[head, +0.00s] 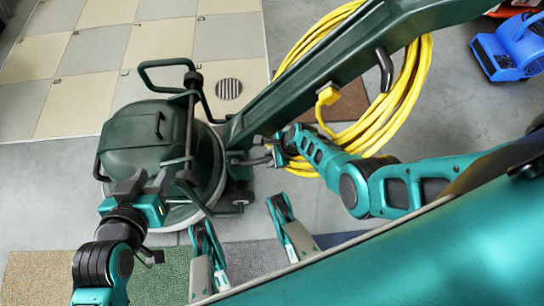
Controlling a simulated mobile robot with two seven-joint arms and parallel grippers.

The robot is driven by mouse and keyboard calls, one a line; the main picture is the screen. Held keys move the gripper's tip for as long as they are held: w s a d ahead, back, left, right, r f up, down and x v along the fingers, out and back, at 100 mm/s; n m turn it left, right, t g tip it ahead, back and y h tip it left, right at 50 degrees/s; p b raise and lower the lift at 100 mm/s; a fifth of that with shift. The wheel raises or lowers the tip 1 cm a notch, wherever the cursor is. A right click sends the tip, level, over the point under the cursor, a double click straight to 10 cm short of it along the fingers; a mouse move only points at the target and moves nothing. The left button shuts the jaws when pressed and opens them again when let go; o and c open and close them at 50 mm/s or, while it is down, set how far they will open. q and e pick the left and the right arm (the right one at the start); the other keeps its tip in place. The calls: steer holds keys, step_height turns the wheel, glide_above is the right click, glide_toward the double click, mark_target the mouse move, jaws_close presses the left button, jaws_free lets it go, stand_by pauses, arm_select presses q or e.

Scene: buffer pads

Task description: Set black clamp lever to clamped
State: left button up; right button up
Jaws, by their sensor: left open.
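A dark green floor buffer (140,145) stands at left centre, with its long handle column (330,75) slanting up to the right. A dark lever-like part (385,68) hangs from the column. Other dark bars and small parts sit around the column's foot; I cannot tell for certain which part is the clamp lever. My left gripper (150,181) is open and empty, over the front edge of the buffer's housing. My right gripper (262,152) is at the column's foot, pointing left. Its fingers are small and partly lost against dark parts, so its grip cannot be made out.
A coiled yellow cord (412,88) hangs by the column, with a yellow plug (327,97). A blue blower (513,47) stands at top right. Light floor tiles (102,52) lie behind the buffer; a green carpet piece (161,276) lies in front.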

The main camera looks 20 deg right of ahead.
jaws_close()
stand_by(0.4)
